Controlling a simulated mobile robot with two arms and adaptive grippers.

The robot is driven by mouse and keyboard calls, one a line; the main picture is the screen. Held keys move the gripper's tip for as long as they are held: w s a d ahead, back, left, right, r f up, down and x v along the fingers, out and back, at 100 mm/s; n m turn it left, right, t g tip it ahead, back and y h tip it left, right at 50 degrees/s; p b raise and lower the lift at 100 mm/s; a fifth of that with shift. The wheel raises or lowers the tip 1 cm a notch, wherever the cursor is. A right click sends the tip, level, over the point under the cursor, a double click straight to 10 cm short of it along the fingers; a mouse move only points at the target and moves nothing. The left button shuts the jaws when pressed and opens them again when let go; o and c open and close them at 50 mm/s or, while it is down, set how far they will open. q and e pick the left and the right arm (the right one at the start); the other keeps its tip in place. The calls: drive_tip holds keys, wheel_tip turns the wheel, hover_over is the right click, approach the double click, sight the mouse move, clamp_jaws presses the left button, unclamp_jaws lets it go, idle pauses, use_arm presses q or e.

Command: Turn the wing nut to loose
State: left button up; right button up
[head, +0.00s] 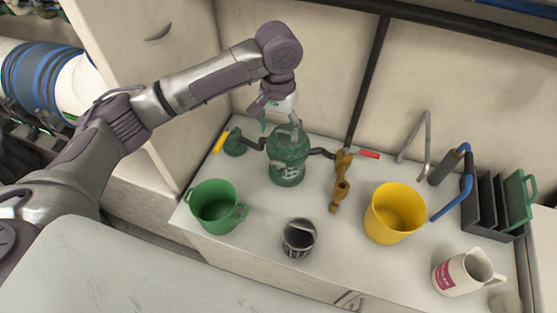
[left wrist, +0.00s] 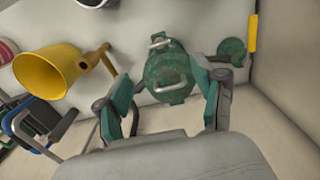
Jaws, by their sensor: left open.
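A worn green metal strainer (head: 287,172) stands upright on the white counter, with hoses at its sides. In the left wrist view, its round green lid (left wrist: 165,68) carries two light metal handle-like pieces, one at its far side and one nearer to me (left wrist: 172,84). I cannot tell for certain which piece is the wing nut. My left gripper (head: 279,124) is above the strainer, pointing down. Its teal-tipped fingers (left wrist: 168,95) are spread on either side of the lid, with nothing held between them. The right gripper is not in view.
A bronze fitting (head: 341,183) is right of the strainer. A yellow-handled valve (head: 234,143) is close on its left. A dark rack (head: 492,207) stands far right.

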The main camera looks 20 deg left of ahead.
sight(278, 162)
use_arm(q)
wheel_tip(278, 162, down, 14)
drive_tip(key=shift+r+p, duration=0.2)
drive_tip(key=shift+p, duration=0.55)
drive_tip(key=shift+c, duration=0.2)
drive_tip(key=c, duration=1.1)
drive_tip(key=shift+r+p, duration=0.15)
drive_tip(key=shift+p, duration=0.25)
drive_tip(key=n+p, duration=0.3)
drive_tip(key=p, duration=0.2)
drive_tip(key=shift+d+r+n, duration=0.1)
drive_tip(key=shift+r+n, duration=0.1)
drive_tip(key=shift+n, duration=0.2)
drive_tip(key=shift+f+n+p, duration=0.25)
drive_tip(key=shift+n+p, duration=0.25)
drive_tip(key=shift+p, duration=0.1)
drive_tip(key=shift+f, duration=0.1)
